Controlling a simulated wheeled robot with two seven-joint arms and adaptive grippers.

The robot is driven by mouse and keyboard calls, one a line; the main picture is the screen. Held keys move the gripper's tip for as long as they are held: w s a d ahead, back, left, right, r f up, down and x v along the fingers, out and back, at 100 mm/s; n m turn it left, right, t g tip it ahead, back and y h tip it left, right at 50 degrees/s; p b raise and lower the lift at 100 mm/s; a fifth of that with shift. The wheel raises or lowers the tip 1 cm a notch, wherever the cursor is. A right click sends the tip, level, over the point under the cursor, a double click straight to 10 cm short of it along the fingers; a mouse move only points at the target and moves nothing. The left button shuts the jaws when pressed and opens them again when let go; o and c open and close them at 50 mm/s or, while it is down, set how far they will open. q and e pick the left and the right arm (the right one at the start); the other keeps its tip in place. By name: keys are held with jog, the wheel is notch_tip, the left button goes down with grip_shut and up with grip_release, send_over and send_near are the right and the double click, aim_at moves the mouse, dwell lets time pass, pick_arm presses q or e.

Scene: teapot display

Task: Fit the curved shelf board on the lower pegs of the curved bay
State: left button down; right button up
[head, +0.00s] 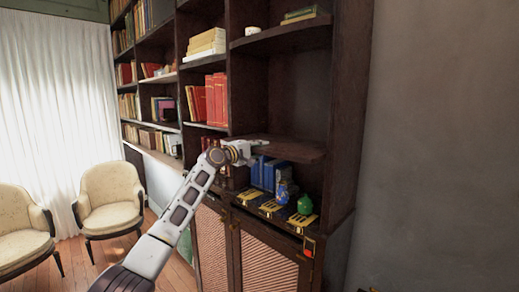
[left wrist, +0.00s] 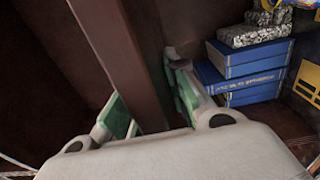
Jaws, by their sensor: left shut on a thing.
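The curved shelf board (head: 290,149) is dark brown wood and lies roughly level inside the curved bay (head: 300,95), above the blue books. Its right end is close to the bay's right upright. My left gripper (head: 241,150) is shut on the board's left part. In the left wrist view, the board (left wrist: 128,55) runs between the two green-padded fingers of the gripper (left wrist: 150,110). The lower pegs are too small or hidden to make out, so I cannot tell whether the board rests on them. My right gripper is not in view.
Below the board stand blue books (head: 266,173), a blue vase (head: 282,192) and a green pot (head: 305,204) on the cabinet top. An upper shelf (head: 290,37) holds a few books and a white cup (head: 252,31). Two cream armchairs (head: 108,197) stand at left.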

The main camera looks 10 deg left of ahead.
aim_at(271, 142)
pick_arm(q)
jog(key=shift+r+x, duration=0.2)
jog(key=shift+x, duration=1.65)
dwell(1.0)
jog(key=shift+w+d+r, duration=0.15)
jog(key=shift+w+d, duration=0.2)
jog(key=shift+w, duration=0.3)
dwell(0.5)
jog(key=shift+w+d, duration=0.4)
jog(key=shift+d, duration=0.05)
dwell(0.5)
jog(key=c, duration=1.3)
grip_release()
jog(key=shift+s, duration=0.1)
jog(key=shift+f, duration=0.45)
